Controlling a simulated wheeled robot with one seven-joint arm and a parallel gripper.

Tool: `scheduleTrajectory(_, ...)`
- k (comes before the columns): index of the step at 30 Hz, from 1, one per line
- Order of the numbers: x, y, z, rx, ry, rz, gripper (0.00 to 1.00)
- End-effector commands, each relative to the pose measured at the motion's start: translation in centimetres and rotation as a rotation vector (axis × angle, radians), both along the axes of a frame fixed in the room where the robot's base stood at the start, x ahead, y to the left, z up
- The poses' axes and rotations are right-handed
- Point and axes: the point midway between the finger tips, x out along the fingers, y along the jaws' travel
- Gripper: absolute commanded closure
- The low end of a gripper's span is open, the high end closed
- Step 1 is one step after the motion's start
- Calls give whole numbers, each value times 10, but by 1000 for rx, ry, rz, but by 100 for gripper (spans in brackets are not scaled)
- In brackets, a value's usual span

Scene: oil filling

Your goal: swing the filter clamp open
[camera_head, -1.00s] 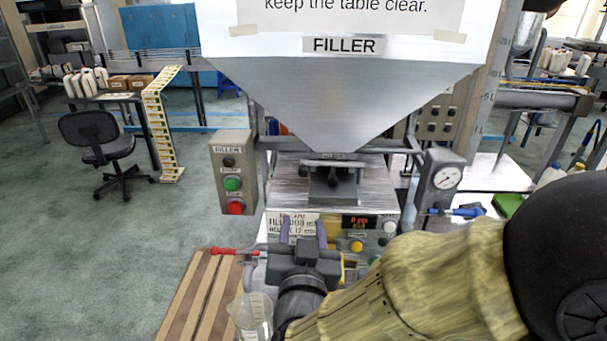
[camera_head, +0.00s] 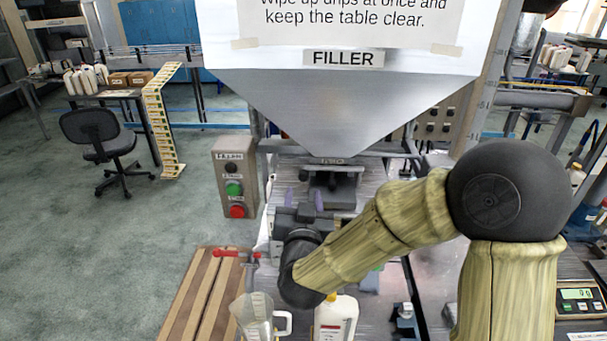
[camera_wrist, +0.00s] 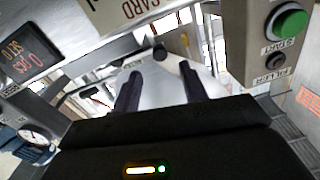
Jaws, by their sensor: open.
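My gripper (camera_head: 304,198) is open and empty in front of the filler, just below the hopper's spout. In the wrist view its two dark fingers (camera_wrist: 161,76) stand apart, with a small dark round knob (camera_wrist: 160,53) past their tips. A dark block (camera_head: 335,186) sits under the spout, behind and right of the fingers in the head view. A red-handled lever (camera_head: 232,253) is at the left, lower than the gripper. I cannot tell for sure which part is the filter clamp.
The button box (camera_head: 235,178) stands close to the left of the gripper. The hopper (camera_head: 340,105) hangs above. A clear jug (camera_head: 256,316) and a white bottle (camera_head: 335,318) stand below my wrist. A scale (camera_head: 578,300) is at the right. Floor at the left is open.

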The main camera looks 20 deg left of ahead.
Motion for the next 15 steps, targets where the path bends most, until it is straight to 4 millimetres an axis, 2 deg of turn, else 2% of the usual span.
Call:
scheduleTrajectory(9, 48, 13, 2, 2, 1, -2, 56)
scheduleTrajectory(15, 66, 19, 1, 1, 1, -1, 56)
